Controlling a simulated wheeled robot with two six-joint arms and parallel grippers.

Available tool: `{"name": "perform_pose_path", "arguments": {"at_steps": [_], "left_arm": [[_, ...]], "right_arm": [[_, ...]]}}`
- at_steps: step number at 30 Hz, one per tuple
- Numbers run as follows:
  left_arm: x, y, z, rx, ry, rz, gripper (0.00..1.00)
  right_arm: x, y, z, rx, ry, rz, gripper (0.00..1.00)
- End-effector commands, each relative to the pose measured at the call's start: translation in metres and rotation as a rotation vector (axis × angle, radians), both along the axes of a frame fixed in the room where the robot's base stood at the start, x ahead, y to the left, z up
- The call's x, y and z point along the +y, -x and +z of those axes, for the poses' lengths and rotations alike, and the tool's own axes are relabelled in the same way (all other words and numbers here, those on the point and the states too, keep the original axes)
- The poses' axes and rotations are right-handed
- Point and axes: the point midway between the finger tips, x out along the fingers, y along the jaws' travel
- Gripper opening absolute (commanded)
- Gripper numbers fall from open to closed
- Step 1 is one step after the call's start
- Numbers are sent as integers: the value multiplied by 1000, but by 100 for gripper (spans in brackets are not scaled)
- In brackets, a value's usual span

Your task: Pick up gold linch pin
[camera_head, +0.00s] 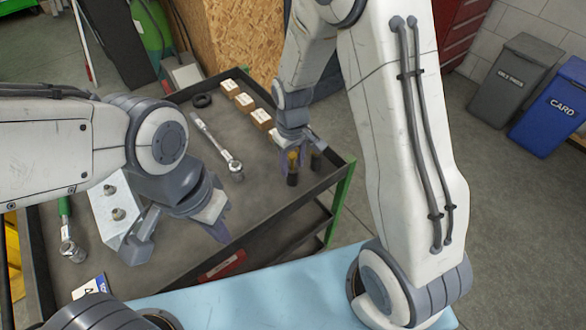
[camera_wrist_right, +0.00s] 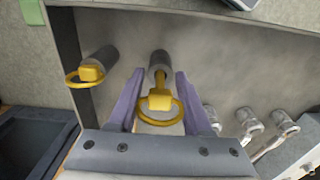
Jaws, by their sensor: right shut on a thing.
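A gold linch pin (camera_wrist_right: 159,101) with a ring stands in a dark cylindrical holder (camera_wrist_right: 158,64) in the right wrist view, between my right gripper's purple fingers (camera_wrist_right: 161,105). My right gripper is shut on it. In the head view, my right gripper (camera_head: 297,164) is low over the cart's right end, with the gold pin (camera_head: 293,157) partly hidden. A second gold linch pin (camera_wrist_right: 91,74) sits in another holder to the left in the wrist view, apart from the fingers. My left gripper (camera_head: 216,222) hangs over the cart's front part; its finger gap is unclear.
The dark cart tray (camera_head: 275,238) has a raised rim. A ratchet (camera_head: 219,147), several small boxes (camera_head: 245,102), a black ring (camera_head: 202,100) and a metal bracket (camera_head: 122,205) lie on it. Bins (camera_head: 550,107) stand far right.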

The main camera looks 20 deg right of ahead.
Motion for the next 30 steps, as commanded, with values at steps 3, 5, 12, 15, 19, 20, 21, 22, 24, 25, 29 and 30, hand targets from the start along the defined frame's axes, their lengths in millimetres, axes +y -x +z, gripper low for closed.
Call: {"name": "perform_pose_path", "arguments": {"at_steps": [3, 5, 12, 15, 19, 20, 21, 22, 24, 25, 29, 30], "left_arm": [[0, 0, 1, 0, 0, 0, 0], [0, 0, 2, 0, 0, 0, 0], [0, 0, 4, 0, 0, 0, 0], [0, 0, 4, 0, 0, 0, 0], [0, 0, 5, 0, 0, 0, 0], [0, 0, 5, 0, 0, 0, 0], [0, 0, 5, 0, 0, 0, 0], [0, 0, 5, 0, 0, 0, 0], [0, 0, 5, 0, 0, 0, 0], [0, 0, 5, 0, 0, 0, 0], [0, 0, 5, 0, 0, 0, 0], [0, 0, 5, 0, 0, 0, 0]], "right_arm": [[0, -2, 28, -7, -1, 0, 5], [0, -1, 42, -8, -1, 0, 5], [0, -1, 99, -7, -1, 0, 5], [0, -1, 117, -5, -1, 0, 5], [0, -1, 132, -3, 0, 0, 5], [0, 0, 134, -2, 0, 0, 5], [0, 0, 136, -1, 0, 0, 5], [0, 0, 137, 0, 0, 0, 5], [0, 0, 139, -1, 0, 0, 5], [0, 0, 139, -1, 0, 0, 5], [0, 0, 139, 0, 0, 0, 5], [0, 0, 139, 0, 0, 0, 5]]}}
